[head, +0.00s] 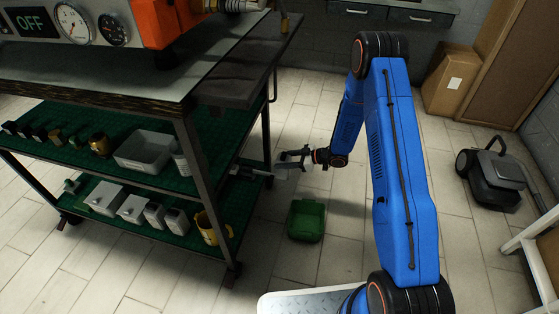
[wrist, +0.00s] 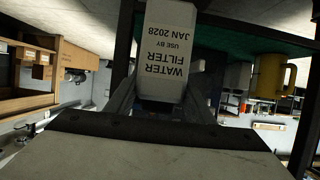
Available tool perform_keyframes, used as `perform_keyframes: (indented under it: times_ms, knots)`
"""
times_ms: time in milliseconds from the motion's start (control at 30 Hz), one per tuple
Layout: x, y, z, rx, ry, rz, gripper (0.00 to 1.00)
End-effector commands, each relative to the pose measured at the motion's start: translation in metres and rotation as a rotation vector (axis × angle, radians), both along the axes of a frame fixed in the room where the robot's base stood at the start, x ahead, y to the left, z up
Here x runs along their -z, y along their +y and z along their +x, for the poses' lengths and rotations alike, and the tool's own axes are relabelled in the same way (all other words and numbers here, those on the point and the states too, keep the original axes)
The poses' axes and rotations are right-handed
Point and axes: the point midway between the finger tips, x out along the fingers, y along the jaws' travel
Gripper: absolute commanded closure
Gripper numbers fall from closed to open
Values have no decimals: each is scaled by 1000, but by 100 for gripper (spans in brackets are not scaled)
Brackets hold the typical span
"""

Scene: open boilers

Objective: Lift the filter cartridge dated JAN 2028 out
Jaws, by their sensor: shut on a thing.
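The filter cartridge (wrist: 170,55) is a white box with the print "WATER FILTER USE BY JAN 2028", upside down in the wrist view. My gripper (wrist: 168,98) is shut on it, with a finger along each side. In the head view my gripper (head: 291,158) is at the right end of the shelf rack, low down beside the lower shelves. The cartridge is small and partly hidden there, so I cannot tell whether it is fully clear of the shelf.
A green bin (head: 306,220) stands on the floor below my gripper. The rack's lower shelf (head: 150,222) holds white boxes and a yellow mug (head: 213,228). A grey tray (head: 143,151) is on the shelf above. A rack post (head: 204,190) stands left of my gripper.

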Motion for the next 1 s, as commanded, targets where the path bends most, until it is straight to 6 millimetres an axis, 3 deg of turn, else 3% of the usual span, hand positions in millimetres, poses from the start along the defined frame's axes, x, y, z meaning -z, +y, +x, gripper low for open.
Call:
perform_keyframes:
  times_ms: [1000]
  knots:
    - [-1,-57,-21,0,-1,1,89]
